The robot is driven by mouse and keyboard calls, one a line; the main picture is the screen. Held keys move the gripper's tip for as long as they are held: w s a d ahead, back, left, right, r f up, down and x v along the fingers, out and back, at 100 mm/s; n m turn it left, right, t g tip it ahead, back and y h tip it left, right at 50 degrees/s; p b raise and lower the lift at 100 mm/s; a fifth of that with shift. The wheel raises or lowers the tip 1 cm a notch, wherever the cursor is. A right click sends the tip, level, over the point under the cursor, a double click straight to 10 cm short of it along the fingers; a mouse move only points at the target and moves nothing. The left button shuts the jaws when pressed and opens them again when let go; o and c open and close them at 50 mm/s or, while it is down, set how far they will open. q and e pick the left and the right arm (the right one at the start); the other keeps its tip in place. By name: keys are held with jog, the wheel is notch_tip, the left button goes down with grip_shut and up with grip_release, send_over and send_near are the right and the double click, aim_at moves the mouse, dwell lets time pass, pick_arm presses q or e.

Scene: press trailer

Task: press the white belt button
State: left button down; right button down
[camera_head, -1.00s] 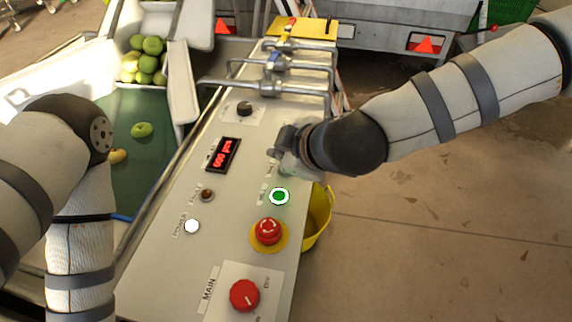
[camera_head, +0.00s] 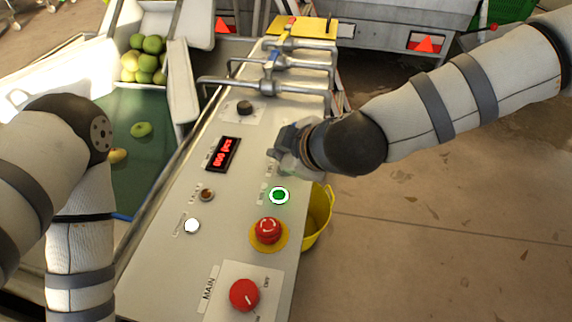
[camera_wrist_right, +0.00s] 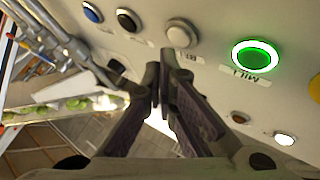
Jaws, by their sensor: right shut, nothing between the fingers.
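The white belt button (camera_wrist_right: 181,34) is round and pale, with a partly covered label beside it in the right wrist view. It sits next to the lit green mill button (camera_wrist_right: 254,57). In the head view my right gripper hides the belt button, while the green button (camera_head: 279,196) shows just nearer. My right gripper (camera_head: 276,152) is shut and empty over the right edge of the panel. In the wrist view its fingertips (camera_wrist_right: 172,54) appear just below the belt button; I cannot tell whether they touch it. My left gripper is out of view.
The panel (camera_head: 165,267) also bears a red emergency stop (camera_head: 268,230), a red main knob (camera_head: 244,295), a lit white lamp (camera_head: 192,226) and a red display (camera_head: 222,154). Metal pipes (camera_head: 270,88) cross its far end. A yellow bucket (camera_head: 319,218) stands right of it.

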jog(key=shift+f, duration=0.1)
dwell(0.4)
jog(key=shift+f, duration=0.35)
